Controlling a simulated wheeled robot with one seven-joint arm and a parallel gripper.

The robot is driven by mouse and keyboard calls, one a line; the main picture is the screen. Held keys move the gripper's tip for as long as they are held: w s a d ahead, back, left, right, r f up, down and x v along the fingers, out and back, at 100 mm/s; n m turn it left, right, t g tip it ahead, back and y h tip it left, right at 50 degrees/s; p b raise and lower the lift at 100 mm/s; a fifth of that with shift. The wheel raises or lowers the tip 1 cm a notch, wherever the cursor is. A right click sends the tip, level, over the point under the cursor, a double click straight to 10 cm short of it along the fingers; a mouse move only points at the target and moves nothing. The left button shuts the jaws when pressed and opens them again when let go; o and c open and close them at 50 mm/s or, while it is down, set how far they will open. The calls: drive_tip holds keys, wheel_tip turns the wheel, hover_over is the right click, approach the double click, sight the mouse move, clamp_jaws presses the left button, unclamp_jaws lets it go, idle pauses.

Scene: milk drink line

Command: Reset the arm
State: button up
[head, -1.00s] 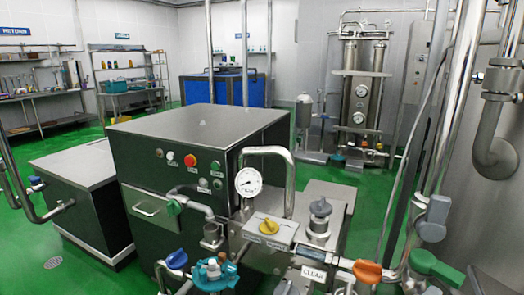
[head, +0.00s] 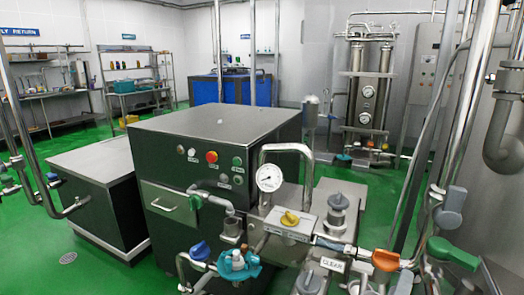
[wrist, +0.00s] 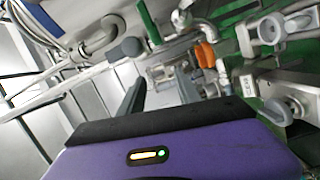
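My gripper (wrist: 160,82) shows in the wrist view with its purple body at the bottom. Its two dark fingers stand apart, and I see nothing held between them. Beyond the fingers is blurred pipework with an orange valve handle (wrist: 206,55). The arm and gripper do not show in the head view.
In the head view, a dark steel cabinet (head: 160,160) stands at centre. Before it are a pressure gauge (head: 270,178), a yellow knob (head: 290,219), a blue-handled valve (head: 200,250) and an orange valve handle (head: 386,260). Pipes crowd the right. Green floor (head: 50,270) is open at left.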

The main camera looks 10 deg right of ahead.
drive_tip(key=s+a+f+t+y+p, duration=0.1)
drive_tip(key=s+a+f+t+y, duration=0.25)
drive_tip(key=a+y, duration=0.3)
drive_tip(key=s+a+f+t+y+p, duration=0.1)
drive_tip(key=s+a+f+t+y, duration=0.15)
drive_tip(key=s+a+y, duration=0.35)
drive_tip(key=s+r+m+g+p, duration=0.1)
drive_tip(key=s+m, duration=0.2)
drive_tip(key=s, duration=0.8)
drive_tip(key=s+r+m+g+y+p, duration=0.1)
drive_tip(key=s+m+g+p, duration=0.1)
drive_tip(key=s, duration=0.9)
drive_tip(key=shift+s+m, duration=0.35)
drive_tip(key=shift+m, duration=0.25)
idle(3.9)
